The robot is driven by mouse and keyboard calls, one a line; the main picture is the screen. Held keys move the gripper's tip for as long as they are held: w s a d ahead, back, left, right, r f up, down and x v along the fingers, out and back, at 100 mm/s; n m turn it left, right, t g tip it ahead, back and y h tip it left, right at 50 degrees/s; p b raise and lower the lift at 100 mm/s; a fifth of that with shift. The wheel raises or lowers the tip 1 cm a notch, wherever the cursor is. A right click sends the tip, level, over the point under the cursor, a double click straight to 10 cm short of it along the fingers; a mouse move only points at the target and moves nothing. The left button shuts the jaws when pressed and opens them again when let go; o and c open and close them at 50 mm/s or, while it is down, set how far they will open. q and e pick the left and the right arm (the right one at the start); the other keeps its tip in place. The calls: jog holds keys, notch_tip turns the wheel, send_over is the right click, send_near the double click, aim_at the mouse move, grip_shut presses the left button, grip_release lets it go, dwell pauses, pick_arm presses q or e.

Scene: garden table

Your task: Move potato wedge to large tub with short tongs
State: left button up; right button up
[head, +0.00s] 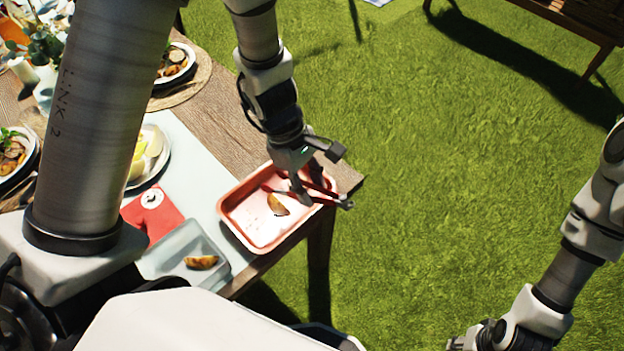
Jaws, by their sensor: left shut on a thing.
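My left gripper (318,187) is shut on the red short tongs (325,192) above the right side of a pinkish-red tray (233,222). The arms of the tongs reach left over the tray, close to a potato wedge (278,205) lying in it. I cannot tell whether the tongs touch this wedge. A clear tub (170,245) stands on the table left of and nearer than the tray, with another browned potato wedge (201,262) inside. My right gripper (478,338) is at the bottom edge over the grass, partly cut off, and its jaws are unclear.
The wooden table (222,62) carries a pale runner (200,170), a red card (140,215), and several plates of food at the left. The tray is near the table's right corner. Open grass lies to the right, with a wooden bench (560,15) at the top right.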

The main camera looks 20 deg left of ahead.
pick_arm(q)
jog(key=shift+w+d+f, duration=0.1)
jog(key=shift+w+f, duration=0.25)
jog(key=shift+w, duration=0.05)
jog(key=shift+f+b, duration=0.25)
jog(key=shift+b, duration=0.15)
notch_tip(320, 180, down, 9)
jog(key=b, duration=0.8)
jog(key=shift+s, duration=0.15)
grip_shut()
